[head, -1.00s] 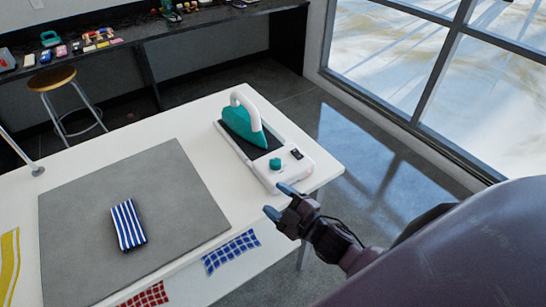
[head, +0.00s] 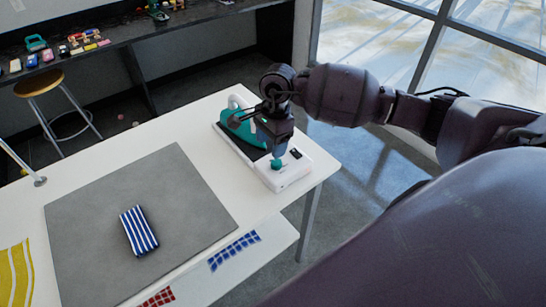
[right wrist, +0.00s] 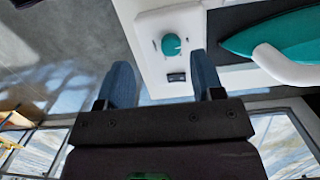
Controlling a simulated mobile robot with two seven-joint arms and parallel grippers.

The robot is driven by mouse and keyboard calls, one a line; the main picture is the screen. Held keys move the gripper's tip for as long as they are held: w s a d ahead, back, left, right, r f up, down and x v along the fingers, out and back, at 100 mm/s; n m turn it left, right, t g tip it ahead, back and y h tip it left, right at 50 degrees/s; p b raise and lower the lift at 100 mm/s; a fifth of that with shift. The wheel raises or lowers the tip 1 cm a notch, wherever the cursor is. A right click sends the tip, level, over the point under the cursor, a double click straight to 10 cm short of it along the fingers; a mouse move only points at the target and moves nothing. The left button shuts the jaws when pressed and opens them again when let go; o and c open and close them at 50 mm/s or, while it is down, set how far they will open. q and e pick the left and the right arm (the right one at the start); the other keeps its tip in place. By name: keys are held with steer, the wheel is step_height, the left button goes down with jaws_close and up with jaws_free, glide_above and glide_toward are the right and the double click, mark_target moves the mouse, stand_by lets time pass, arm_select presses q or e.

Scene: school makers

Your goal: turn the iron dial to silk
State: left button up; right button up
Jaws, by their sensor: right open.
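The white iron station (head: 300,168) stands at the right end of the white table. The teal iron (head: 238,124) rests on its dark pad, partly hidden behind my right arm. The teal dial (head: 276,164) is on the station's near end; it also shows from above in the right wrist view (right wrist: 171,45). My right gripper (head: 278,152) points down just above the dial, open and empty. In the right wrist view its two blue fingers (right wrist: 162,70) are apart, with the dial ahead of them, nearer the right finger. The dial's markings cannot be read. My left gripper is not in view.
A grey mat (head: 90,205) with a blue-striped folded cloth (head: 138,231) covers the table's middle. A small dark panel (head: 296,153) sits beside the dial. Several cloths lie at the front on a lower ledge. A stool (head: 40,82) and a cluttered dark bench stand behind.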

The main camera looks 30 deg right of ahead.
mark_target(276, 162)
steer(key=shift+h, duration=0.8)
steer(key=f, duration=0.3)
steer(key=d+f+p, duration=0.1)
steer(key=f, duration=0.2)
steer(key=w+d+f, duration=0.1)
steer(key=f, duration=0.2)
steer(key=shift+d+f+p, duration=0.2)
steer(key=shift+d+p, duration=0.05)
steer(key=shift+p, duration=0.05)
steer(key=c, duration=0.9)
